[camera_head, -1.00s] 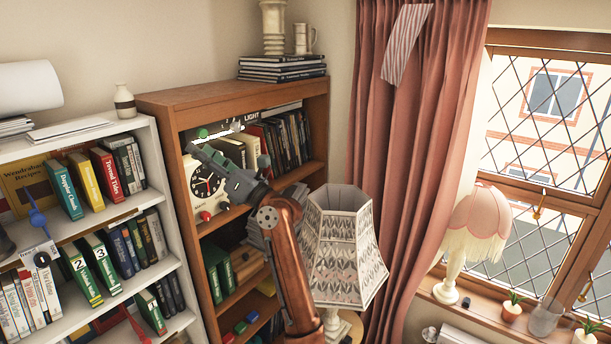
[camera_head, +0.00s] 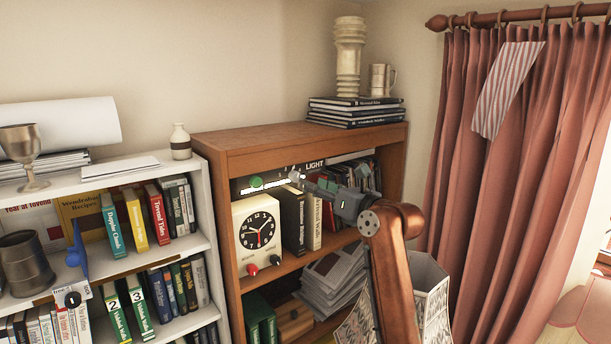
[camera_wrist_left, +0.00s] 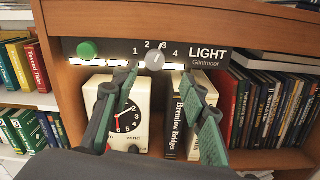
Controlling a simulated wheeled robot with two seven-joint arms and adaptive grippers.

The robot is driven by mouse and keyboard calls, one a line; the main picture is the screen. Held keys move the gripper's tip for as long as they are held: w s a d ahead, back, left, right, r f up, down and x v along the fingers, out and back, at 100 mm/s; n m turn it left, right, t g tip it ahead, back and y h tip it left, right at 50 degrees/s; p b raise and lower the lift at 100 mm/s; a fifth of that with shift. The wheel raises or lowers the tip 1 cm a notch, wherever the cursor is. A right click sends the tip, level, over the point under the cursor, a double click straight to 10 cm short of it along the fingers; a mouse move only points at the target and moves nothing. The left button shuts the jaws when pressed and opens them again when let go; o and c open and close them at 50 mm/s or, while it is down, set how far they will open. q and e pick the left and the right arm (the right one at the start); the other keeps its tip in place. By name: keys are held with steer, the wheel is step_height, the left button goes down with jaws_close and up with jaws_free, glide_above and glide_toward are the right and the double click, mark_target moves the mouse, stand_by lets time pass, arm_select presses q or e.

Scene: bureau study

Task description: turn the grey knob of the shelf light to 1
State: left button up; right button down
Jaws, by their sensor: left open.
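The grey knob (camera_wrist_left: 155,60) sits on the dark light panel (camera_wrist_left: 208,58) under the top board of the brown shelf. Numbers 1 to 4 arc above it, and its pale mark appears to point near 3. A green button (camera_wrist_left: 88,50) is left of it. In the head view the knob (camera_head: 294,176) shows beside the fingertips of my left gripper (camera_head: 312,184). In the wrist view my left gripper (camera_wrist_left: 158,80) is open, with one finger on each side below the knob and nothing held. Contact with the knob cannot be told. My right gripper is not in view.
A cream clock (camera_head: 257,238) and upright books (camera_head: 293,222) stand in the shelf bay just below the panel. The brown shelf's top board (camera_head: 270,138) is close above.

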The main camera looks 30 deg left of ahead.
mark_target(297, 178)
arm_select(q)
steer(key=p+x, duration=0.1)
steer(key=x, duration=0.1)
steer(key=p+x, duration=0.1)
steer(key=x, duration=0.2)
steer(key=p+x, duration=0.1)
steer(key=x, duration=0.1)
steer(key=shift+s+a+r, duration=0.1)
steer(key=shift+s+a, duration=0.15)
steer(key=shift+a, duration=0.05)
steer(key=shift+s+d, duration=0.1)
steer(key=c, duration=0.3)
jaws_close()
